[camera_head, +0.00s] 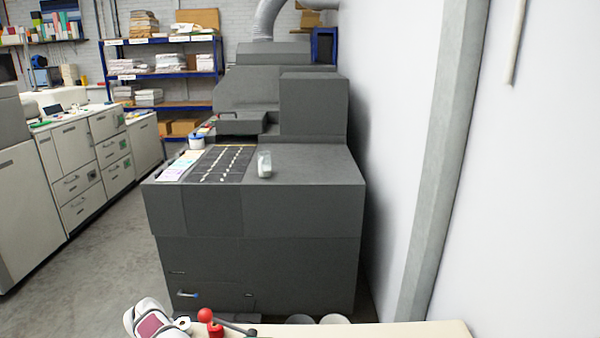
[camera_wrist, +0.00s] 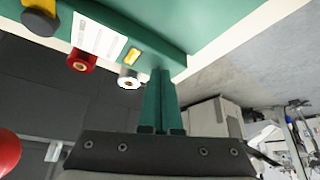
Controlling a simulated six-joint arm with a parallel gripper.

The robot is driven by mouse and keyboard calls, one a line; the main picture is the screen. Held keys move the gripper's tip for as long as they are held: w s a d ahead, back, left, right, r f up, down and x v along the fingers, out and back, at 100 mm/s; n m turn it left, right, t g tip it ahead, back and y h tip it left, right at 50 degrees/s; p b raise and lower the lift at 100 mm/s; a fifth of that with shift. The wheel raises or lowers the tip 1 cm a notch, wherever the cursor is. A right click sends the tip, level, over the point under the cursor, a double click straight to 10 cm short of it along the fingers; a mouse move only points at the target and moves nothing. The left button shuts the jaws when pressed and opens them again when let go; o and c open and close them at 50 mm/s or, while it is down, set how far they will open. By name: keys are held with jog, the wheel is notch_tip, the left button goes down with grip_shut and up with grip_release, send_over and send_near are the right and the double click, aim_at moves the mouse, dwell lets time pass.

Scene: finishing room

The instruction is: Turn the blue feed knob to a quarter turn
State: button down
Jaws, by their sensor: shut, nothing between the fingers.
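I see no blue feed knob in either view. In the wrist view, a green panel (camera_wrist: 150,40) crosses the top. Whether the fingertips touch the panel, I cannot tell. I cannot make out the gripper in the head view.
A white label (camera_wrist: 98,38) is on the panel. A red ball (camera_wrist: 6,152) shows at the wrist view's left edge. In the head view, a red-ended black lever (camera_head: 207,316) stands by a cream surface (camera_head: 400,331). A large dark machine (camera_head: 255,220) stands beyond, beside the right wall.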

notch_tip(320, 180, up, 6)
jog(key=shift+f, duration=0.15)
jog(key=s+d+r+m, duration=0.3)
jog(key=d+r+m, duration=0.1)
jog(key=d+r, duration=1.55)
jog(key=s+d+r+m+t, duration=0.1)
jog(key=s+d+r+m, duration=0.15)
jog(key=s+d, duration=0.7)
jog(key=s+d+f+m+t, duration=0.1)
jog(key=s+d+f+m, duration=0.1)
jog(key=s+d, duration=0.4)
jog(key=s+d+f+m, duration=0.2)
jog(key=s+d, duration=0.1)
jog(key=s, duration=0.5)
jog(key=s+f+m+g+h, duration=0.1)
jog(key=s+f+g, duration=0.6)
jog(key=s, duration=0.3)
jog(key=shift+s+d+f, duration=0.15)
jog(key=shift+d+f, duration=0.15)
jog(key=shift+f, duration=0.5)
